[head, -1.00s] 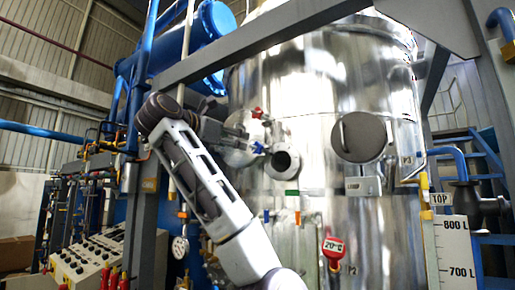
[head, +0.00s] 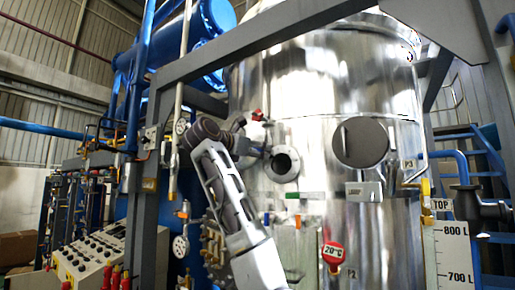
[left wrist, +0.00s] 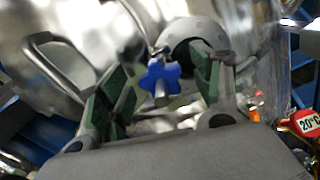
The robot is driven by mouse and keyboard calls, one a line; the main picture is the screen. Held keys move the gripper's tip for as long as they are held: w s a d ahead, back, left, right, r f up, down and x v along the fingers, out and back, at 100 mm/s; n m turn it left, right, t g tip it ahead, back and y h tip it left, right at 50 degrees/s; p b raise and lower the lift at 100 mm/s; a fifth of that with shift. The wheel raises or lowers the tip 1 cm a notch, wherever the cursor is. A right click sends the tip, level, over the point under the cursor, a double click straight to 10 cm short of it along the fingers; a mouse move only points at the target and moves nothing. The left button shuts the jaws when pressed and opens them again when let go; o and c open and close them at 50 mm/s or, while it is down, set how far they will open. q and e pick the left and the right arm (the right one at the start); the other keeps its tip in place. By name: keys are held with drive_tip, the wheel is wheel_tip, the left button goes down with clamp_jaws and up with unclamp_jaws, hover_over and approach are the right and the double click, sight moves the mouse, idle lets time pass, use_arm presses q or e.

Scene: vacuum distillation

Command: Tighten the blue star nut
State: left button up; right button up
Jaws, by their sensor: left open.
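The blue star nut (left wrist: 160,76) shows in the left wrist view, mounted in front of the shiny metal vessel. My left gripper (left wrist: 163,66) is open, with one green-padded finger on each side of the nut. Gaps show between the nut and both pads, and nothing is held. In the head view my left gripper (head: 258,140) is at the vessel wall, just left of the open round port. There the nut is hidden behind the gripper and wrist. My right gripper is in neither view.
The steel vessel (head: 320,90) fills the middle. The open port (head: 285,163) and a dark round window (head: 360,142) lie right of the gripper. A red 20°C tag (head: 333,252) hangs below. A grey post (head: 152,205) and a control panel (head: 88,257) stand left.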

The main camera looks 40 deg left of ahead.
use_arm(q)
drive_tip(key=shift+w+a, duration=0.1)
drive_tip(key=shift+w, duration=0.7)
drive_tip(key=shift+c, duration=0.5)
drive_tip(key=c, duration=0.9)
